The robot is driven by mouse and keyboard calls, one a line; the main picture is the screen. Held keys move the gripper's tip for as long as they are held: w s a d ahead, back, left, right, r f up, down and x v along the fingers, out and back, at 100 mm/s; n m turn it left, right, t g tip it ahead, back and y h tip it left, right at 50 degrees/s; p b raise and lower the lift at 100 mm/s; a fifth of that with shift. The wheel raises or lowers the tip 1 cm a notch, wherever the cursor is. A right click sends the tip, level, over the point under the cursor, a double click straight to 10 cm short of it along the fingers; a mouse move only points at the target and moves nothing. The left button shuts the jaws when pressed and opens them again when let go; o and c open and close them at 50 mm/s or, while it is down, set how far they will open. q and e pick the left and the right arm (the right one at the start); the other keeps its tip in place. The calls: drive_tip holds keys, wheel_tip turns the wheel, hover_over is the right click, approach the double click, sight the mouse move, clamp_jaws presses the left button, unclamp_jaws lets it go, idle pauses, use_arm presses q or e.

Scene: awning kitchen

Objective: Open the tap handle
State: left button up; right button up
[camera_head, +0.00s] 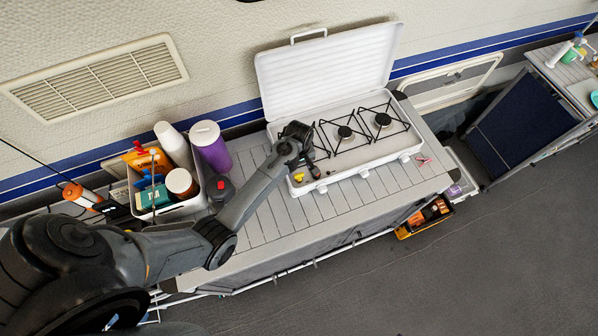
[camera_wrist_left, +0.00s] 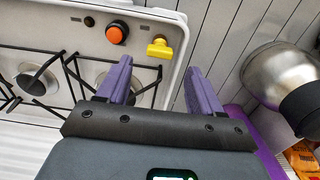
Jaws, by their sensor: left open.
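The tap handle is a small yellow handle (camera_head: 299,177) at the front left corner of the white stove unit (camera_head: 345,182). In the left wrist view the yellow handle (camera_wrist_left: 159,47) lies just beyond the gap between my fingertips, beside a round orange knob (camera_wrist_left: 117,32). My left gripper (camera_head: 309,165) hangs over the left end of the stove, close behind the handle. In the wrist view its two purple fingers (camera_wrist_left: 159,66) are apart with nothing between them. I see no contact with the handle. My right gripper is not in view.
Black burner grates (camera_head: 345,132) stand right of the gripper, and the raised white lid (camera_head: 330,70) is behind it. A metal vessel (camera_wrist_left: 262,75) is near the gripper.

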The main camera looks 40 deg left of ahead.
sight(299, 174)
use_arm(q)
drive_tip(key=shift+f, duration=2.55)
drive_tip(key=c, duration=1.1)
drive_tip(key=shift+o, duration=0.2)
